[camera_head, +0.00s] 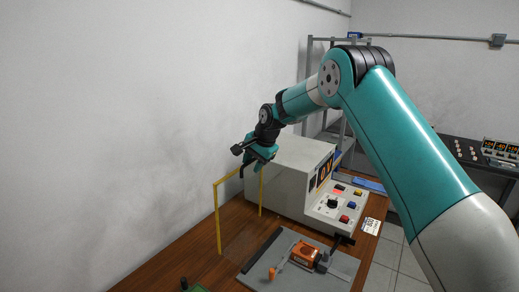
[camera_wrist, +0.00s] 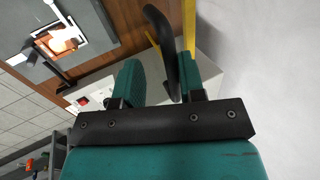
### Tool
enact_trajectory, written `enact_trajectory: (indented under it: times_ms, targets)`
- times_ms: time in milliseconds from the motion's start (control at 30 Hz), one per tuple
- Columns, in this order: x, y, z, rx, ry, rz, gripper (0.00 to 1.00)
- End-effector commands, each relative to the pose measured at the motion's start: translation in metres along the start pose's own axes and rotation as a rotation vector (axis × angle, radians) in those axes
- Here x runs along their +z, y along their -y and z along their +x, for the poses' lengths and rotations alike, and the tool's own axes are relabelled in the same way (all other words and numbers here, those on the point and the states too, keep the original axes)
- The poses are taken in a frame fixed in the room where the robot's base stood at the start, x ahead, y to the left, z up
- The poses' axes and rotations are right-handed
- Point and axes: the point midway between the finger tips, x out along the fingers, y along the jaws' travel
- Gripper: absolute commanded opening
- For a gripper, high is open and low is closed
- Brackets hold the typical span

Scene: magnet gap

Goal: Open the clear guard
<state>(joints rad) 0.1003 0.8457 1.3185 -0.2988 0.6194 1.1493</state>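The clear guard (camera_head: 218,222) stands upright on the table, a see-through panel with a yellow frame. Its near post and top bar show at the left of the head view. A yellow strip of it (camera_wrist: 189,24) also shows at the top of the wrist view. My gripper (camera_head: 258,165) is at the guard's upper right, by the top bar. In the wrist view its two teal fingers are apart, and a black curved handle (camera_wrist: 160,35) runs into the gap, close to the right finger. I cannot tell whether they touch. The fingers hide part of the handle.
A light-grey power unit (camera_head: 285,172) with a sloped button panel stands just right of the guard. A grey plate (camera_head: 340,272) holds an orange device (camera_head: 304,254) in front. A white wall (camera_head: 110,120) rises close on the left.

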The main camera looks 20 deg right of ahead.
Motion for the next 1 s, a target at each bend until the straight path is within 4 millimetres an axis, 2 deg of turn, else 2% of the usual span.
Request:
enact_trajectory:
  times_ms: [167,400,600,800,1000]
  targets:
    - [-0.001,-0.001,-0.029,-0.005,-0.004,0.000,0.36]
    - [-0.002,-0.001,-0.092,-0.006,-0.006,0.002,0.36]
    - [-0.002,-0.001,-0.138,-0.005,-0.006,0.001,0.36]
    - [-0.001,0.000,-0.164,-0.003,-0.004,0.003,0.36]
    - [-0.001,-0.001,-0.170,-0.001,-0.004,0.003,0.36]
